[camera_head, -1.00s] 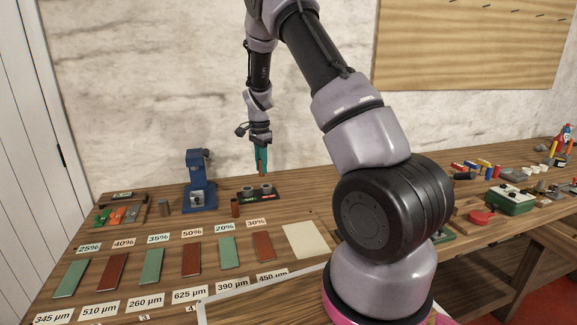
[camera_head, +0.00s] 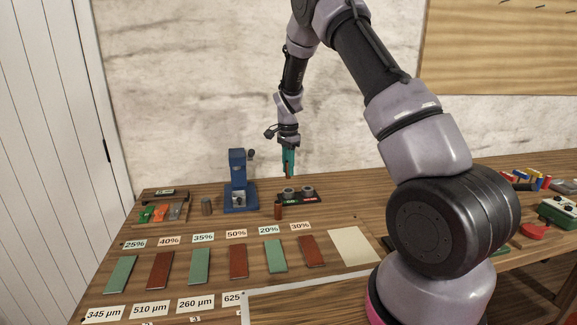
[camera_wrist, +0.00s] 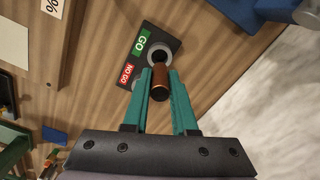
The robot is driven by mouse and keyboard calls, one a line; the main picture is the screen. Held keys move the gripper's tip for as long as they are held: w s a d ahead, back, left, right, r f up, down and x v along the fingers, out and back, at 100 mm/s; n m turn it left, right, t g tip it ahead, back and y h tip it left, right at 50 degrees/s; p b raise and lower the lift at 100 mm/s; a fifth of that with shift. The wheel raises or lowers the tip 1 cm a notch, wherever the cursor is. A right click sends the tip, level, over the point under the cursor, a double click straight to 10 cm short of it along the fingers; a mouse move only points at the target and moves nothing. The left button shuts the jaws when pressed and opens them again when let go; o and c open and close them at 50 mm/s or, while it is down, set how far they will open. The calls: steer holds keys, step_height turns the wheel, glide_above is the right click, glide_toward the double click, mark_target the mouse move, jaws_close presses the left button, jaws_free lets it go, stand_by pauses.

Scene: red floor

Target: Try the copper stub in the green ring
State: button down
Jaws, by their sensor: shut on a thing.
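My gripper (camera_wrist: 159,78), with green fingers, is shut on the copper stub (camera_wrist: 160,84), a short brown cylinder. In the head view my gripper (camera_head: 288,176) is above the left side of the dark gauge block (camera_head: 318,198), with a small gap below. The block has two grey rings, beside a green GO label (camera_wrist: 141,43) and a red NO GO label (camera_wrist: 127,76). In the wrist view the green-side ring (camera_wrist: 153,47) lies just beyond the stub, partly covered by it. The red-side ring is mostly hidden by a finger.
Red and green strips with labels lie in front. A pale sheet (camera_head: 351,246) lies nearer the arm.

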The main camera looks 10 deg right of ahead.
mark_target(288, 177)
steer(key=shift+f, duration=2.05)
steer(key=shift+f, duration=1.2)
stand_by(0.4)
steer(key=shift+r, duration=0.4)
stand_by(0.6)
steer(key=shift+r, duration=0.8)
steer(key=shift+r, duration=0.1)
steer(key=shift+r, duration=2.45)
steer(key=shift+d, duration=0.15)
